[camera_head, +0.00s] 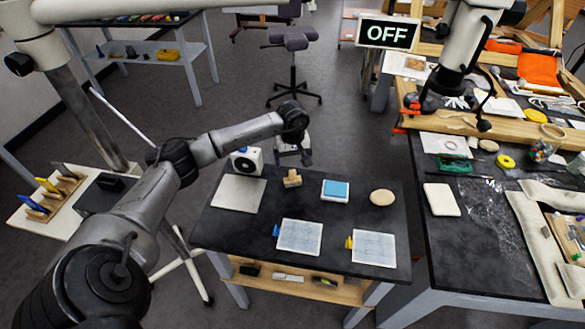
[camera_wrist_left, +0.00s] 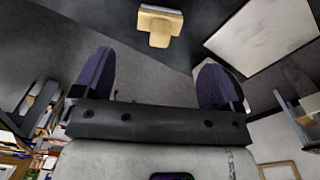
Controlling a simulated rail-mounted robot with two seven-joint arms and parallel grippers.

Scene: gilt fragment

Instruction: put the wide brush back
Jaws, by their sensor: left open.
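A tan, T-shaped piece that looks like the wide brush (camera_head: 292,178) lies on the dark work table (camera_head: 222,232) near its back edge. In the left wrist view the brush (camera_wrist_left: 158,22) shows at the top, beyond the fingers and apart from them. My left gripper (camera_head: 306,158) is just behind the table's back edge, close to the brush. Its two purple fingers (camera_wrist_left: 156,78) stand wide apart with nothing between them. A rack (camera_head: 52,196) with upright blue and yellow tools stands at the far left.
The table also holds a pale square board (camera_head: 238,194), a white device (camera_head: 247,160), a blue-topped block (camera_head: 335,190), a round tan disc (camera_head: 382,198) and two patterned tiles (camera_head: 299,237). An OFF sign (camera_head: 388,33) stands behind.

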